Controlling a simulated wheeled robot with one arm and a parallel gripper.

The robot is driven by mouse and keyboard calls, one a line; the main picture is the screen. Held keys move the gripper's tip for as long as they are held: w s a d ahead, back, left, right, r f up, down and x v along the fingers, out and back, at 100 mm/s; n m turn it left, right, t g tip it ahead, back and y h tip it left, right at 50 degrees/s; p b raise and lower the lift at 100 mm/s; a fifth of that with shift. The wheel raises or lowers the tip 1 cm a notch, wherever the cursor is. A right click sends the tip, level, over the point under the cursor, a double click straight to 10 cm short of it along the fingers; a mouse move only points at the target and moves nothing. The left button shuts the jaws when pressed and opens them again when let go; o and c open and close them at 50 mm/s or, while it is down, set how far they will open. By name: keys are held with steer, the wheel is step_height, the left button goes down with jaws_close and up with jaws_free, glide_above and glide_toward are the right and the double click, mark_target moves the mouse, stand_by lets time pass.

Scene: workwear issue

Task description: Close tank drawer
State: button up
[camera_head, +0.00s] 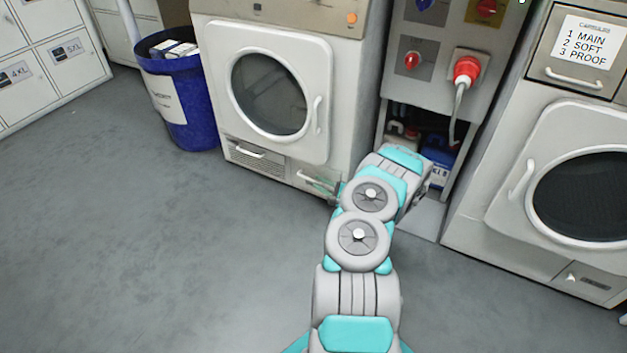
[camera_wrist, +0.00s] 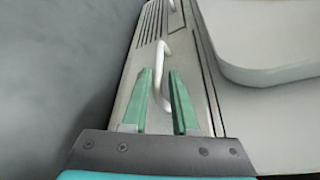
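The white dryer (camera_head: 275,85) has two low white handles along its base, one beside a vent grille at left and one at right. The right handle (camera_head: 314,179) is on the panel that I take for the tank drawer; it also shows in the wrist view (camera_wrist: 160,62). My gripper (camera_head: 322,187) is at this handle, low by the dryer's right corner. In the wrist view its green fingers (camera_wrist: 162,72) are apart, with part of the handle between them. I cannot tell whether they touch it, or how far the drawer stands out.
A blue bin (camera_head: 180,100) stands left of the dryer. A socket panel with a red plug (camera_head: 466,70) and blue container (camera_head: 438,155) below is at right, beside another machine (camera_head: 560,150). Grey lockers (camera_head: 45,60) are far left. The floor (camera_head: 150,240) at left is clear.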

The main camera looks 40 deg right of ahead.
steer(key=shift+v, duration=1.45)
